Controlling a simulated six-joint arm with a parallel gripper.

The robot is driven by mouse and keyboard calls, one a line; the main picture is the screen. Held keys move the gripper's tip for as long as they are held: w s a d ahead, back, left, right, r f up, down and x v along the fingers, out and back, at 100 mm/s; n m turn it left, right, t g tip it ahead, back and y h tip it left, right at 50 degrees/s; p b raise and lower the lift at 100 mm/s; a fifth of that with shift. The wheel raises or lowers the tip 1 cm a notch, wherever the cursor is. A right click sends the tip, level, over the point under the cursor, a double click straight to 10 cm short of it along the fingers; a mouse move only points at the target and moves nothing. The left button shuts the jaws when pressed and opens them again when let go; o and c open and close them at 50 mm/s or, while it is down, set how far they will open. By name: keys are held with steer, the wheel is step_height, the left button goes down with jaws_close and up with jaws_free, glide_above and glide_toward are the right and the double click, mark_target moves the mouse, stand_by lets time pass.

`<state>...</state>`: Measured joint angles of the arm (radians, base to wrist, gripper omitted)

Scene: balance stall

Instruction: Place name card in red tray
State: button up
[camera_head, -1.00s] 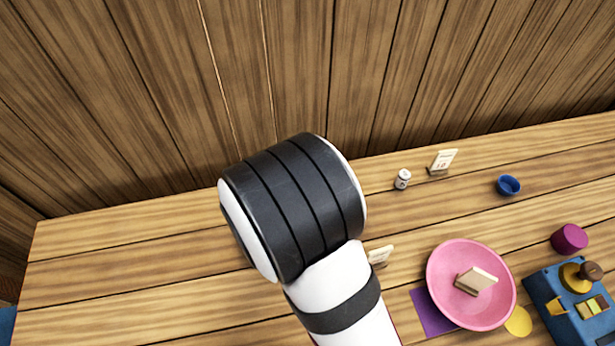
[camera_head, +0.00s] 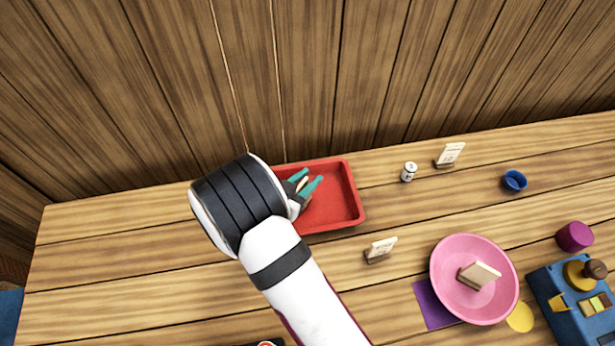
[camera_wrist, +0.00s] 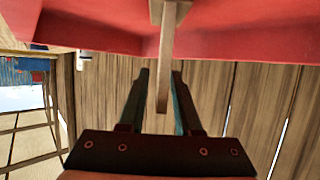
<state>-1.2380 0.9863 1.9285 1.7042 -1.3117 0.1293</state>
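The red tray (camera_head: 345,210) lies on the plank counter near the back wall, partly hidden by my arm. It also fills the top of the wrist view (camera_wrist: 240,35). My gripper (camera_head: 306,186) has its teal-tipped fingers over the tray. In the wrist view my gripper (camera_wrist: 160,85) is open, its fingers on either side of a thin wooden piece (camera_wrist: 163,75). A gap shows at each side of it. The piece looks like a card on a foot, seen edge-on, its foot against the red surface. Its face is hidden, and firm contact with the tray cannot be told.
Small stand-up cards stand at the front (camera_head: 380,250) and back (camera_head: 450,154). A white jar (camera_head: 408,172), a blue cup (camera_head: 514,181), a pink bowl (camera_head: 447,263) holding a wooden piece, and a blue device (camera_head: 560,290) are to the right. The left counter is clear.

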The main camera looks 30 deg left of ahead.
steer(key=shift+r, duration=0.2)
steer(key=v, duration=1.2)
steer(key=w+r+m+g+y, duration=0.1)
steer(key=w, duration=0.2)
steer(key=w+r+m+g+y, duration=0.1)
steer(key=w+r+g, duration=0.1)
steer(key=w, duration=0.1)
steer(key=w+r+g+y, duration=0.1)
steer(key=w+r, duration=0.1)
steer(key=shift+w+d+r+m+g+y, duration=0.1)
steer(key=shift+w+d+m+g+y, duration=0.05)
steer(key=shift+w+m+g+y, duration=0.2)
steer(key=s+d+r+g+y, duration=0.15)
steer(key=d+r+g, duration=0.35)
steer(key=d, duration=0.5)
steer(key=s+d+m+g+h, duration=0.1)
steer(key=s+d, duration=0.4)
steer(key=d, duration=0.1)
steer(key=s+d+r+m+g+h, duration=0.1)
steer(key=s+d, duration=0.4)
steer(key=d, duration=0.2)
steer(key=s+d+m+g+h, duration=0.1)
steer(key=s+d+g, duration=0.1)
steer(key=s+d, duration=0.4)
steer(key=shift+d+r, duration=0.35)
steer(key=shift+d, duration=0.25)
